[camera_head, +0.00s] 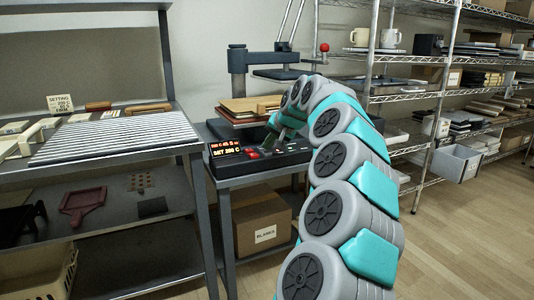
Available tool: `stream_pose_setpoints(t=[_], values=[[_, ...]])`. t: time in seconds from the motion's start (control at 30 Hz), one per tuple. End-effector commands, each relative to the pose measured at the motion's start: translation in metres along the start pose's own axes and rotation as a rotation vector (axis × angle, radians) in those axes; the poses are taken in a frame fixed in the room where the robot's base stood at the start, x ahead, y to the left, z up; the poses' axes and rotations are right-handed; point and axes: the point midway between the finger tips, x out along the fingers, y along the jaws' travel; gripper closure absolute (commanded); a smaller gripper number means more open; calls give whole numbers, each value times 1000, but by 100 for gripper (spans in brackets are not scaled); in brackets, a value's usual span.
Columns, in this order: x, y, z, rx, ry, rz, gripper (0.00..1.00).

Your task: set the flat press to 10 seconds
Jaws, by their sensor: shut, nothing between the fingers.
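The flat press (264,110) stands on a small grey table in the middle of the view, with a dark column and arm above wooden-looking boards. Its dark control panel (285,157) faces me. The panel has a lit red and orange display (227,148); its lower line appears to read "SET 200 C", and the upper line is too small to read surely. A red button (252,154) sits right of the display. My gripper (272,138) is shut and empty, low over the panel's back edge. I cannot tell whether it touches. My arm hides the panel's right part.
A left bench holds a ribbed grey plate (115,137) and a setting card (60,103) with small print. A cardboard box marked "BLANKS" (262,222) sits under the press. Wire shelves (420,92) with mugs and boxes stand right. The floor (470,240) at right is clear.

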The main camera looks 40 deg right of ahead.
Motion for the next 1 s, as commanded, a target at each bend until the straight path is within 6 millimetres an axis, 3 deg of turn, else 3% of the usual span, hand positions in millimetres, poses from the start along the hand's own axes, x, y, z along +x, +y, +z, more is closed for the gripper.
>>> stream_pose_setpoints(t=[1.0], values=[[7, 5, 5, 0, -1, 0, 100]])
